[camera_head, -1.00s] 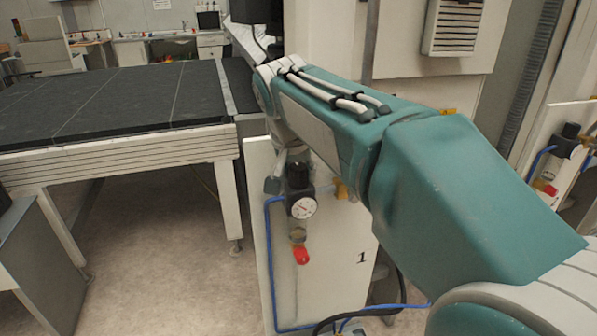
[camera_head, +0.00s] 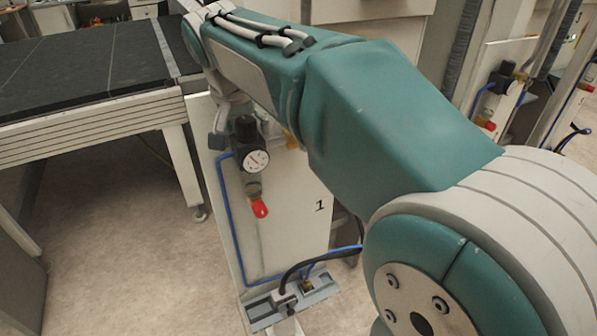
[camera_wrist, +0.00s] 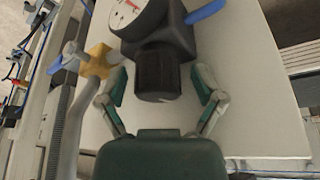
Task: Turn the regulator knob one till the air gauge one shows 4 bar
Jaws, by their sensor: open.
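Regulator knob one, a black ribbed cylinder (camera_wrist: 158,76), sits between the two spread fingers of my gripper (camera_wrist: 161,84) in the wrist view. Gaps show between the knob and both fingers, so the gripper is open and around it without visible contact. In the head view the knob (camera_head: 245,128) stands on top of the black regulator. The white round air gauge one (camera_head: 256,161) is on the regulator's front. Its needle is too small to read. The gauge (camera_wrist: 123,12) is partly cut off in the wrist view. My arm hides most of the gripper in the head view.
The regulator is on a white panel marked 1 (camera_head: 285,215), with a red part (camera_head: 259,209) below and a blue hose (camera_head: 231,225) along the left. A yellow valve (camera_wrist: 97,62) is beside the left finger. A dark-topped table (camera_head: 90,60) stands at left.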

